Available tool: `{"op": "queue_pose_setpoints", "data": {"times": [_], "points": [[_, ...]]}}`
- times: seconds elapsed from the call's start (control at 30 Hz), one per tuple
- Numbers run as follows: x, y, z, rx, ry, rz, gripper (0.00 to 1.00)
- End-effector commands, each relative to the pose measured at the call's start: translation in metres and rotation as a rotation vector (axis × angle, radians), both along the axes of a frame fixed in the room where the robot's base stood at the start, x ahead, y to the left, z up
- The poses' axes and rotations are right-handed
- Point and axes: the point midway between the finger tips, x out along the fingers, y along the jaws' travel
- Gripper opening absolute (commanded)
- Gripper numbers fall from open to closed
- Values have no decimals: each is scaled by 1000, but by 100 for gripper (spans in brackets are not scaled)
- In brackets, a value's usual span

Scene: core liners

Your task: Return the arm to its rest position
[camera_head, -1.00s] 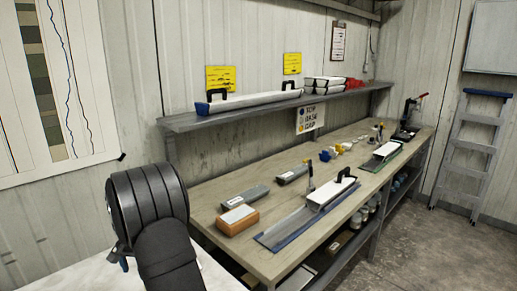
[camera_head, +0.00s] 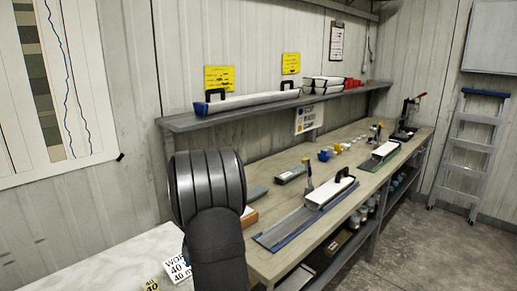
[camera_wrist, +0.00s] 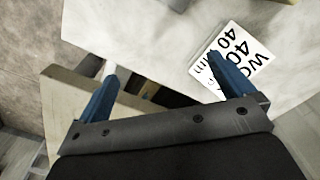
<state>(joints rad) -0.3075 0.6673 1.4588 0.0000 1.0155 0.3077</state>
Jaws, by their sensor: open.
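My gripper (camera_wrist: 168,88) shows in the wrist view with its two blue fingers spread apart and nothing between them. It hangs over the edge of a pale table (camera_wrist: 150,40), beside the end of the wooden bench (camera_wrist: 62,100). In the head view my dark arm link stands at the lower middle and hides the gripper. A white card with black print (camera_wrist: 236,58) lies on the pale table near the right finger; it also shows in the head view (camera_head: 177,269).
The wooden bench (camera_head: 285,262) holds a long white liner on a blue-edged tray (camera_head: 275,235) and several small parts. A shelf (camera_head: 190,122) above carries another liner (camera_head: 245,101). A small yellow card (camera_head: 152,285) lies on the pale table. A ladder (camera_head: 470,150) leans at the right.

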Motion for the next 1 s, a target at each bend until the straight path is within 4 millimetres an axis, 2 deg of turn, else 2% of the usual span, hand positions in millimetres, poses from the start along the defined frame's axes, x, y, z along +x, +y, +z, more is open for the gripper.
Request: {"op": "queue_pose_setpoints", "data": {"times": [0.1,0.4,0.6,0.8,1.0], "points": [[1,-26,-1,0,0,-4,98],[-3,-85,-5,0,1,-4,98],[-8,-116,-6,0,0,-3,98],[-11,-131,-7,0,0,-1,98],[-12,-134,-7,0,0,0,98]]}}
